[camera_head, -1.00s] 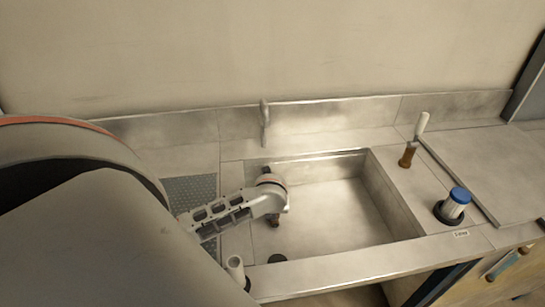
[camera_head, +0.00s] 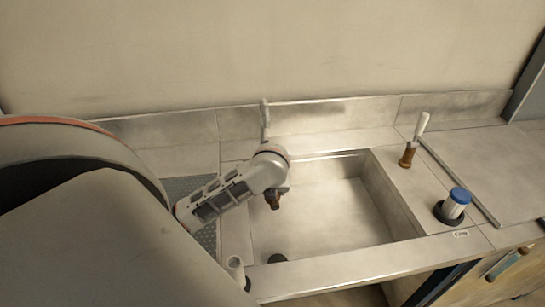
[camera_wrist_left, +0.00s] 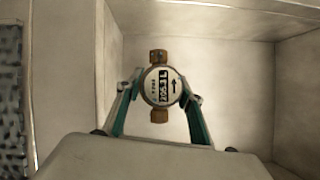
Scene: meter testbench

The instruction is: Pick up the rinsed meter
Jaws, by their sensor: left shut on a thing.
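The meter (camera_wrist_left: 161,87) has a round white dial with dark digits and an arrow, and brass connectors at two opposite ends. In the left wrist view my left gripper (camera_wrist_left: 160,92) has its green-lined fingers on both sides of the meter, shut on it. In the head view the gripper is mostly hidden behind my wrist, and a brown brass end of the meter (camera_head: 274,201) shows below it, over the sink basin (camera_head: 335,225). The meter appears raised above the basin floor. My right gripper is in neither view.
A faucet (camera_head: 265,115) stands behind the basin. A perforated mat (camera_head: 190,187) lies left. A white tube (camera_head: 235,267) stands near the front edge.

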